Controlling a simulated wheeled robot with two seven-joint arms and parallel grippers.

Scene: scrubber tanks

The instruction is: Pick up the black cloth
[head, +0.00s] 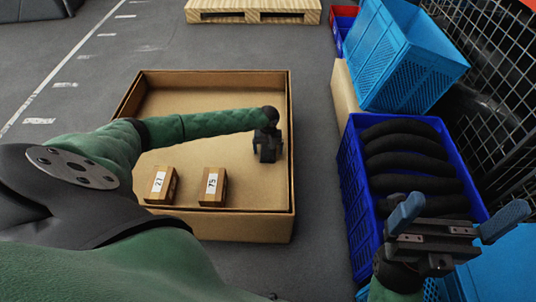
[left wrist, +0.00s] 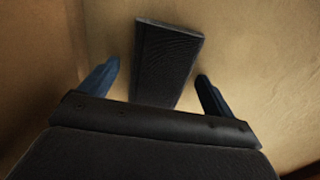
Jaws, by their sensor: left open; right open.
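The black cloth (left wrist: 168,58) shows in the left wrist view as a dark, flat, folded-looking piece on the tan floor of the cardboard box (head: 292,150). My left gripper (left wrist: 156,72) is open, with its two blue fingers apart on either side of the cloth's near part. I cannot tell how high the fingers are above the floor. In the head view my left gripper (head: 267,150) is over the right side of the box and hides the cloth or blends with it. My right gripper (head: 454,218) is open and empty over the blue crate's near end.
Two small brown boxes labelled 27 (head: 161,186) and 75 (head: 213,187) stand in the cardboard box near its front wall. A dark blue crate (head: 358,195) holds several black rolls (head: 405,145). A light blue crate (head: 400,55) stands behind it. A pallet (head: 253,11) lies at the back.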

